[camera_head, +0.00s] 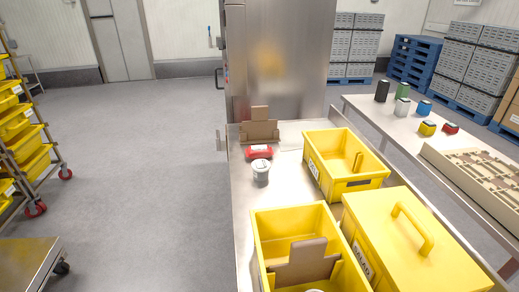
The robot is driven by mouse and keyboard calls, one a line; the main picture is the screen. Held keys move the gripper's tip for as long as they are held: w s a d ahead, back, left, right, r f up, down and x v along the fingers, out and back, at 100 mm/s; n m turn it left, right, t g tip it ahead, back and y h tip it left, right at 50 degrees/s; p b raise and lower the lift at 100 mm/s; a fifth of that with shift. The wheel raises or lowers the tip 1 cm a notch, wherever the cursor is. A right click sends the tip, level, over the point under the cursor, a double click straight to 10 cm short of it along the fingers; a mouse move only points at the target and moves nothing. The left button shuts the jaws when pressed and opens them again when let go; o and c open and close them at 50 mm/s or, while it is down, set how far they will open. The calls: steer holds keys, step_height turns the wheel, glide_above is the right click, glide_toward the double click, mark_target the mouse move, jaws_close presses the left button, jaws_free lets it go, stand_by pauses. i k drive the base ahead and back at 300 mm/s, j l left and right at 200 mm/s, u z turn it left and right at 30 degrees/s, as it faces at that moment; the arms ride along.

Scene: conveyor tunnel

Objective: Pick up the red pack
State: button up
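A red pack (259,152) with a pale label lies on the near metal table (242,222), towards its far end. A whitish-grey cup or jar (261,172) stands just in front of it and may overlap its lower edge in this view. A brown stepped piece (259,130) stands behind the pack, close to the large steel cabinet. A second, smaller red item (451,128) sits on the right table; it is too small to identify. My gripper does not show in this view.
Yellow bins (347,182), (262,258) and a lidded yellow box (390,264) fill the table's right and near parts. The steel cabinet (280,60) stands behind. The right table (365,108) holds several small items and a beige tray (430,157).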

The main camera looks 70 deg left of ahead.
mark_target(257, 151)
steer(key=l+u, duration=0.15)
steer(key=u, duration=1.2)
steer(key=j+u, duration=0.1)
steer(key=u, duration=0.5)
steer(key=i, duration=0.05)
